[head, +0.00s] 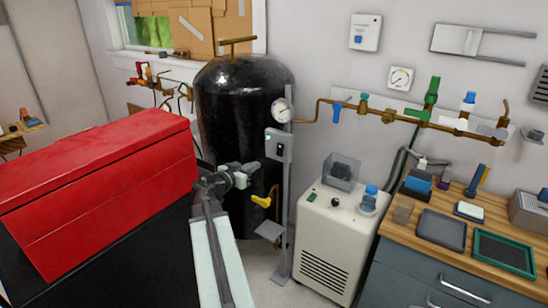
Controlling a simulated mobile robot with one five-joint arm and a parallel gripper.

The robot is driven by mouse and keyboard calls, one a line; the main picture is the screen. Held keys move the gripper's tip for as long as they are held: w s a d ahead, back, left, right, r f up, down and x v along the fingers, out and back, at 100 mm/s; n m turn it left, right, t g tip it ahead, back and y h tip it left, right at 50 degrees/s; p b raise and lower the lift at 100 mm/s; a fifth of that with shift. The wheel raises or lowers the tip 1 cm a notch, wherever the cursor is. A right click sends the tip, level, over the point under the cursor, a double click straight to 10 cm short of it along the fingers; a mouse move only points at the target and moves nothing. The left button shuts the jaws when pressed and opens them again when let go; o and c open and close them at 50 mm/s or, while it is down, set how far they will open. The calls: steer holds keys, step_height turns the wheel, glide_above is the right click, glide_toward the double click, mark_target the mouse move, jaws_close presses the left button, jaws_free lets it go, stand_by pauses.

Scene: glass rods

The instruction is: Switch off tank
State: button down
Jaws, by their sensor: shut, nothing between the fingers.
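The tank (225,110) is a tall, glossy black cylinder with a brass handle on top, standing behind my arm. A grey switch box (279,145) is mounted on a thin post at the tank's right front. A round gauge (281,111) sits just above the box. A yellow valve handle (261,201) is lower on the tank's right side. My gripper (250,171) is shut and empty, in front of the tank, left of and slightly below the switch box in the picture.
A red box (95,190) on a black surface fills the left. A white chiller unit (330,235) stands right of the post. A wooden-topped bench (400,232) with trays is at the right. Brass piping with coloured valves (432,92) runs along the wall.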

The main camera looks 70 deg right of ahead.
mark_target(280, 154)
steer(key=b+x, duration=0.2)
steer(key=x, duration=1.2)
steer(key=shift+s+d, duration=0.1)
steer(key=shift+s, duration=0.05)
steer(key=shift+f, duration=0.1)
steer(key=shift+s+d+f+b, duration=0.1)
steer(key=shift+d+f+b, duration=0.2)
steer(key=shift+b, duration=0.1)
steer(key=shift+a+r, duration=0.1)
steer(key=shift+r, duration=0.15)
steer(key=w+a+f+b, duration=0.2)
steer(key=w+a, duration=0.1)
steer(key=a, duration=1)
steer(key=shift+w+a+f, duration=0.2)
steer(key=shift+w+a, duration=0.05)
steer(key=shift+a, duration=0.1)
